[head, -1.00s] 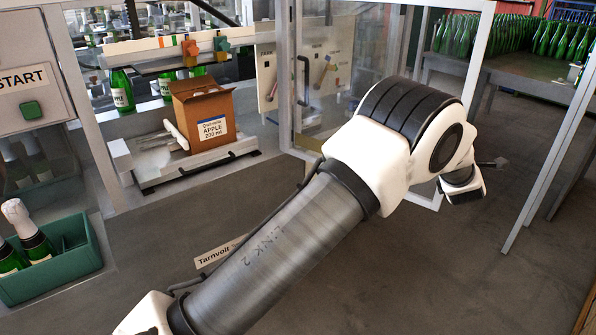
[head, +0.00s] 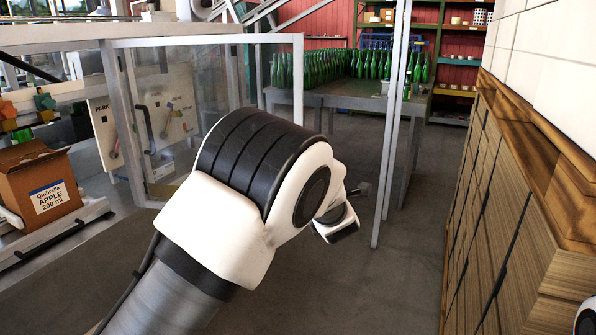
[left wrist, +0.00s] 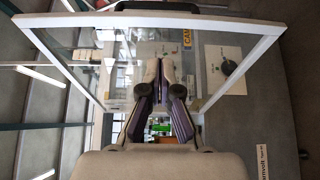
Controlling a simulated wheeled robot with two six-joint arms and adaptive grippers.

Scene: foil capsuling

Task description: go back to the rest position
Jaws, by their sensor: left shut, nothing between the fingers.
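My left arm rises from the bottom of the head view, its large white and black joint in the middle of the picture. In the left wrist view my left gripper (left wrist: 160,76) has its two fingers together at the tips, with nothing between them. Behind it in that view is a clear panel in a white frame (left wrist: 222,26). In the head view the left fingers cannot be made out clearly behind the wrist. My right gripper is not in view; only a small white piece shows at the lower right corner.
A glazed guard door (head: 299,75) stands behind my arm. An open APPLE carton (head: 40,185) sits at the left. Many green bottles stand on a grey table (head: 345,100). A wooden cabinet (head: 500,215) lines the right. The floor between is clear.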

